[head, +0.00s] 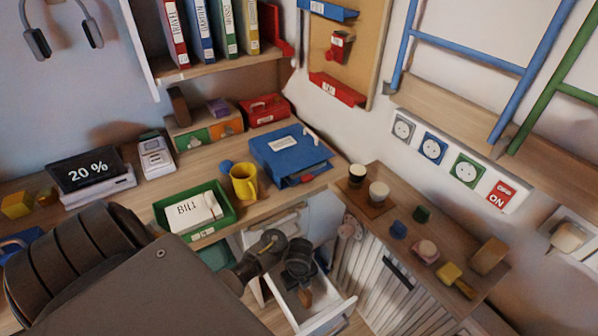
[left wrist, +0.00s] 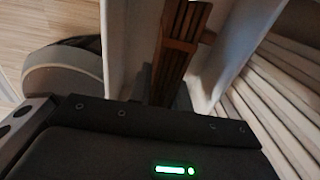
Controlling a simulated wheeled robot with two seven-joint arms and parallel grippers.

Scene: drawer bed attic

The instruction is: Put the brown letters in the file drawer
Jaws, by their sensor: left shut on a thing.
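My left gripper (head: 300,272) reaches down into the open white file drawer (head: 332,314) under the desk. It is shut on the brown letters (head: 306,297), of which only a small part shows below the fingers. In the left wrist view the brown letters (left wrist: 184,40) stand as a narrow upright bundle between the white walls of the drawer (left wrist: 240,45). The gripper body hides their near end. I cannot tell whether they touch the drawer floor. My right gripper is out of view.
A green tray (head: 232,222) with a white "BILL" item (head: 195,212), a yellow mug (head: 244,182) and a blue binder (head: 285,152) are on the desk above. A slatted cabinet (head: 360,265) stands close to the drawer's right, with cups and small blocks on top.

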